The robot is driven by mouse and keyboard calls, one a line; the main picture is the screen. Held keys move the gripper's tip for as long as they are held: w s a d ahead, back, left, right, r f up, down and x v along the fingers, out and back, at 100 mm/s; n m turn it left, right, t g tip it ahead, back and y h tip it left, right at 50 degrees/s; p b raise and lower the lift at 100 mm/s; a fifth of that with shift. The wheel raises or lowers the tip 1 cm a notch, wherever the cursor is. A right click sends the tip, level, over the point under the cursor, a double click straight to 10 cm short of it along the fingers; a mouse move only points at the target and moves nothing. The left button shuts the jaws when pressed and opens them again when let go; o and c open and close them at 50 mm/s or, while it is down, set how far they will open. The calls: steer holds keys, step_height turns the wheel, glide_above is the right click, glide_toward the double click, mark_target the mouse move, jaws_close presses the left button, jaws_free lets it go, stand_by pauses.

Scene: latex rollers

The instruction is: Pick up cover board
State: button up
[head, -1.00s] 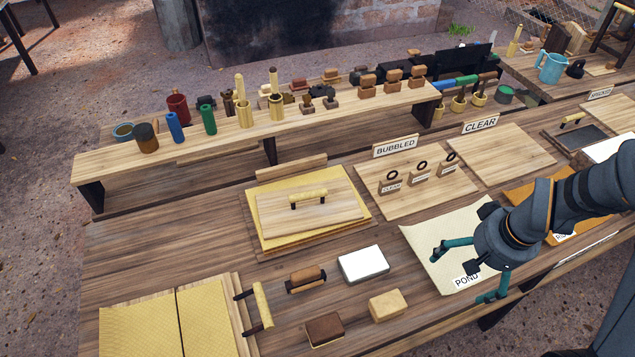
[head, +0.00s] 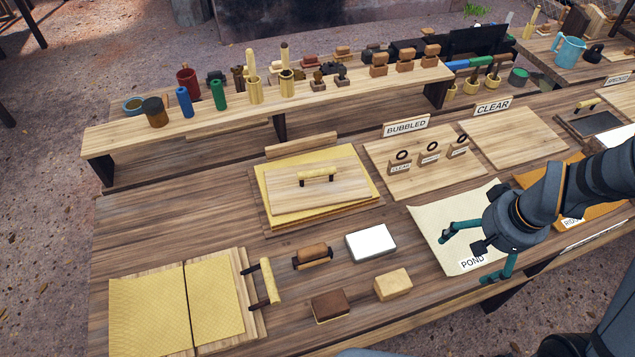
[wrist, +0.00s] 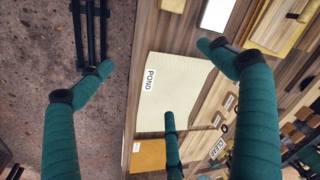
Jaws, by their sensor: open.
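The cover board is most likely the flat wooden board (head: 345,190) with a pale yellow bar handle (head: 318,175) on dark posts. Part of a handled board (wrist: 300,14) shows at the top right of the wrist view. My gripper (head: 468,260) is open and empty over the pale POND sheet (head: 440,218), to the right of the board and apart from it. In the wrist view my gripper (wrist: 155,58) has its teal fingers spread wide over the POND sheet (wrist: 185,85).
A raised shelf (head: 210,125) with cups, rollers and stamps runs behind the board. A white block (head: 371,242), a brown roller (head: 312,256) and small blocks lie in front. Another handle (head: 265,281) stands beside yellow sheets (head: 150,310) at front left.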

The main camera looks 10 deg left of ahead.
steer(key=c, duration=1.4)
